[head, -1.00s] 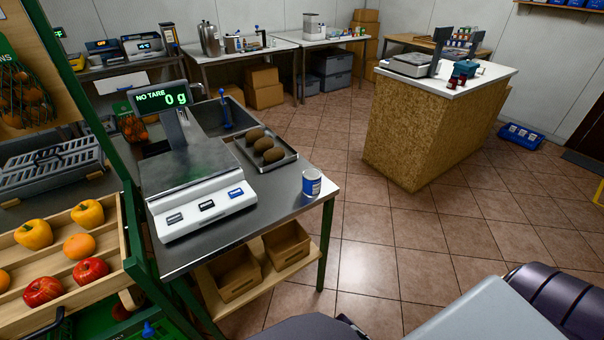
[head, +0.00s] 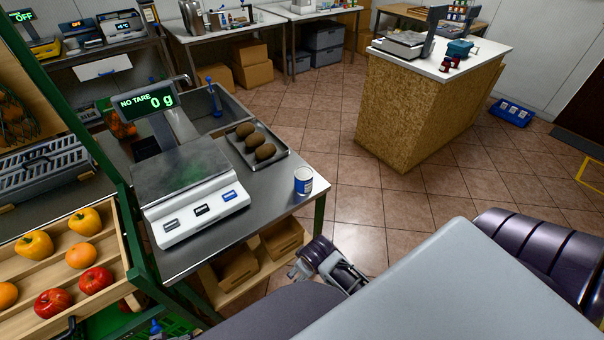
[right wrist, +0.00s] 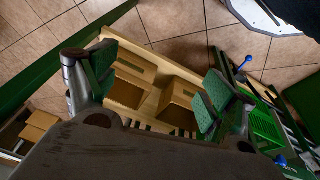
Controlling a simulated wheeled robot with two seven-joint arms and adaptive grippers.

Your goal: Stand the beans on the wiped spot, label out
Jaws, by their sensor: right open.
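A small blue-and-white can (head: 303,180), which looks like the beans, stands upright near the right corner of the steel table (head: 268,204). A blue label band faces my head camera; its print is too small to read. I cannot make out a wiped spot. My right gripper (head: 298,270) is low in front of the table, below and apart from the can. In the right wrist view my right gripper (right wrist: 157,88) is open, its green-padded fingers wide apart with nothing between them. The can does not show there. My left gripper is out of view.
A scale (head: 190,190) reading 0 g and a tray (head: 283,160) of brown, oval items share the table. Cardboard-coloured boxes (head: 282,238) sit on the shelf below. A fruit rack (head: 125,235) stands at left, a chipboard counter (head: 400,115) behind. Tiled floor between is clear.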

